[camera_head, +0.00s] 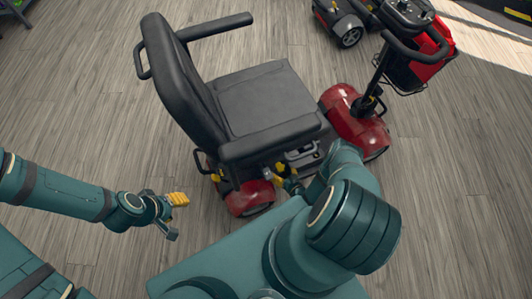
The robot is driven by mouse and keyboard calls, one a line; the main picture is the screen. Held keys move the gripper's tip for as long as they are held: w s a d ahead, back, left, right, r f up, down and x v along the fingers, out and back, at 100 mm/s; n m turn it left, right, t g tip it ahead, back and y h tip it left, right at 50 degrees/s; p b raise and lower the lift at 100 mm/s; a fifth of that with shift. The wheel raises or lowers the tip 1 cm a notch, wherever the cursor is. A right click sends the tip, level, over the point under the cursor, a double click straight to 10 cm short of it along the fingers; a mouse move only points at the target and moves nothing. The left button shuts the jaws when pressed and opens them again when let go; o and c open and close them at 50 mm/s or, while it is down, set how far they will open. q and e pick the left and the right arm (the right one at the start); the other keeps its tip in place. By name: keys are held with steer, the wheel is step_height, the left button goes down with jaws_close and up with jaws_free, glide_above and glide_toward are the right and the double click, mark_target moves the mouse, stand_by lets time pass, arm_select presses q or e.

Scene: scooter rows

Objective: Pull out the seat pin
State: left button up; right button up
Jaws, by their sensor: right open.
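The mobility scooter has a black padded seat (262,98) with a tall backrest and armrests, above a red and black base. I cannot make out the seat pin; the area under the seat is small and partly covered by my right arm. My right gripper (280,176) is open below the seat's near side, close to the base, with yellow parts showing there. I cannot tell whether it touches anything. My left gripper (174,215) is over bare floor, left of the scooter's rear wheel (250,199). Its fingers look apart, with nothing between them.
The scooter's red front (352,122) and its tiller with a basket (408,72) stand to the right. Part of another scooter (347,29) is at the top. The near armrest (270,138) hangs above my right gripper. Wooden floor (85,110) is clear left and right.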

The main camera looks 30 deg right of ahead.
steer(key=b+x, duration=0.4)
steer(key=x, duration=0.7)
steer(key=shift+w+f, duration=0.15)
steer(key=shift+f, duration=0.05)
arm_select(q)
steer(key=shift+w+f, duration=0.15)
steer(key=shift+f, duration=1)
steer(key=shift+w+f, duration=0.15)
steer(key=shift+f, duration=1)
arm_select(e)
steer(key=shift+w+d+f, duration=0.1)
steer(key=shift+w+f, duration=0.05)
steer(key=shift+w, duration=0.6)
